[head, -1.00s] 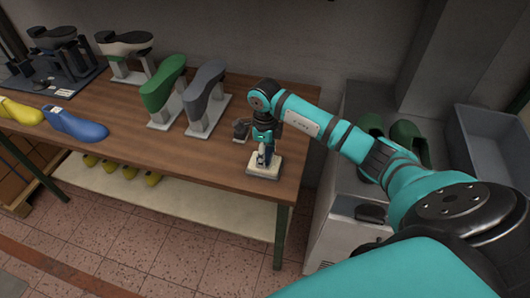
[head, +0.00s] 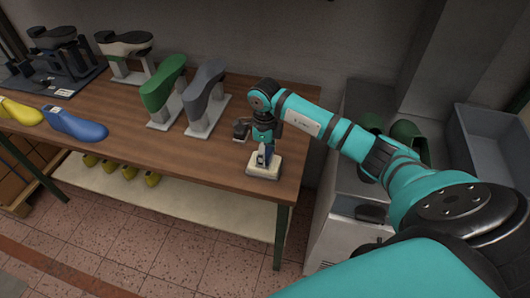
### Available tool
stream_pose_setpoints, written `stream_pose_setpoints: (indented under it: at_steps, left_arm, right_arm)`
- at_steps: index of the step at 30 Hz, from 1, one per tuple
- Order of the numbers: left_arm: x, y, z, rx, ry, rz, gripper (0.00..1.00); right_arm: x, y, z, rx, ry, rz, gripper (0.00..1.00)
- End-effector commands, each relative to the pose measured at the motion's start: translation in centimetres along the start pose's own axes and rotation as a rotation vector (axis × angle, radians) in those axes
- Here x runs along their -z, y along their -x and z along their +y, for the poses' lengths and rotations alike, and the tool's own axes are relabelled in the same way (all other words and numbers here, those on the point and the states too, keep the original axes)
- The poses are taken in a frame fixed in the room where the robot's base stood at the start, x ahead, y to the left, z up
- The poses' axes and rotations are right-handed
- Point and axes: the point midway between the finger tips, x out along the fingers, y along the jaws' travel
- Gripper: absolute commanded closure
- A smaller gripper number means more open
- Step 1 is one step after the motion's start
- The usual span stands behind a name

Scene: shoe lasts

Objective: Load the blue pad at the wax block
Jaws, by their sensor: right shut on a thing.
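My right gripper (head: 263,155) points straight down at the right end of the wooden bench. It is shut on a small blue pad (head: 262,157), which my fingers mostly hide. The pad is just over a pale, squarish wax block (head: 263,168) on the bench top. I cannot tell whether the pad touches the block. My left gripper is not in view.
A small dark object (head: 241,128) stands close behind and left of my right gripper. A grey last (head: 206,90) and a green last (head: 163,86) stand on supports further left. A blue last (head: 75,123) lies near the front edge. The bench middle is clear.

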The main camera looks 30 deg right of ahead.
Motion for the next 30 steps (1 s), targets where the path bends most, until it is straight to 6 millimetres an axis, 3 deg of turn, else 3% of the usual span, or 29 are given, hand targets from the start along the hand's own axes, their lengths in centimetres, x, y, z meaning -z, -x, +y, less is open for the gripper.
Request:
stream_pose_setpoints:
  at_steps: [11,30]
  left_arm:
    - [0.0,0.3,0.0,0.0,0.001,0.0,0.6]
    - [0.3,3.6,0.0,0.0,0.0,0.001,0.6]
  right_arm:
    - [0.1,0.3,0.1,-0.003,0.001,0.004,0.72]
    - [0.0,5.6,0.0,0.0,0.0,0.002,0.72]
